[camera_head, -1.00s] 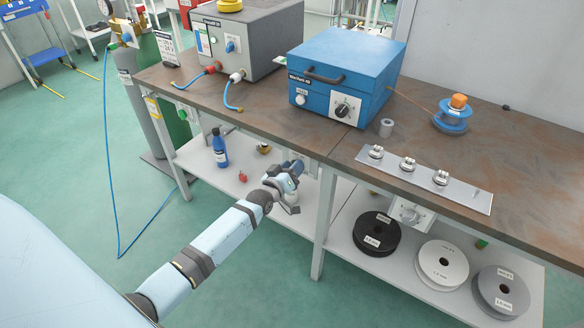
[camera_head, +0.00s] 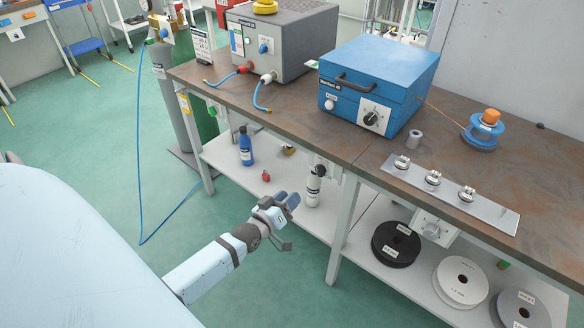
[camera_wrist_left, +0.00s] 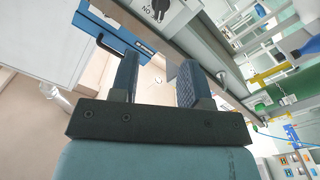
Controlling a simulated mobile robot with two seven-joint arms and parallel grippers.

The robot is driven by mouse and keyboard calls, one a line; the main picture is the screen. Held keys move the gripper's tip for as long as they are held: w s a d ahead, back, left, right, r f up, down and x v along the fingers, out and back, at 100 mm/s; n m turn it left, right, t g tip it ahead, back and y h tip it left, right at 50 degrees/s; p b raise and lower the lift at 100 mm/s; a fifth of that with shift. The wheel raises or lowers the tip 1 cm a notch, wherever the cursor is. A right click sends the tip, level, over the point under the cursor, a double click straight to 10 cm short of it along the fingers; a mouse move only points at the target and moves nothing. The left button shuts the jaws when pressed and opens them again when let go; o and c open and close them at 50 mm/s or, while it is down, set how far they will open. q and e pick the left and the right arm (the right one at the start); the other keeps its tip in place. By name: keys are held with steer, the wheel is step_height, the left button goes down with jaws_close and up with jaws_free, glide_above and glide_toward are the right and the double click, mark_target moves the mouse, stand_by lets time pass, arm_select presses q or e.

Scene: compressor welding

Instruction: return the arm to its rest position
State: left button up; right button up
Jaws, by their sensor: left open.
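My left arm comes in from the lower left in the head view. Its gripper (camera_head: 288,204) is in front of the bench, below the tabletop and near the lower shelf. In the left wrist view the two fingers (camera_wrist_left: 158,80) stand apart with nothing between them. My right gripper is in neither view.
The wooden-topped bench (camera_head: 300,118) carries a grey box (camera_head: 290,45), a blue box (camera_head: 360,75), an orange-and-blue spool (camera_head: 484,130) and a metal strip with fittings (camera_head: 495,212). The lower shelf (camera_head: 222,158) holds a blue bottle (camera_head: 246,148) and wire spools (camera_head: 396,245).

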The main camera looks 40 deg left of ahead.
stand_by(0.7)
arm_select(q)
steer(key=s+d+f+m+g+h, duration=0.35)
steer(key=s+d+m+g, duration=0.4)
steer(key=s+d, duration=1.1)
step_height(320, 180, up, 14)
steer(key=m+p, duration=0.1)
steer(key=p, duration=1.7)
steer(key=shift+s+m, duration=0.2)
steer(key=shift+m, duration=0.15)
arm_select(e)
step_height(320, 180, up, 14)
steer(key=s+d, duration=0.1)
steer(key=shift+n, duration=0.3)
arm_select(q)
steer(key=shift+t, duration=0.25)
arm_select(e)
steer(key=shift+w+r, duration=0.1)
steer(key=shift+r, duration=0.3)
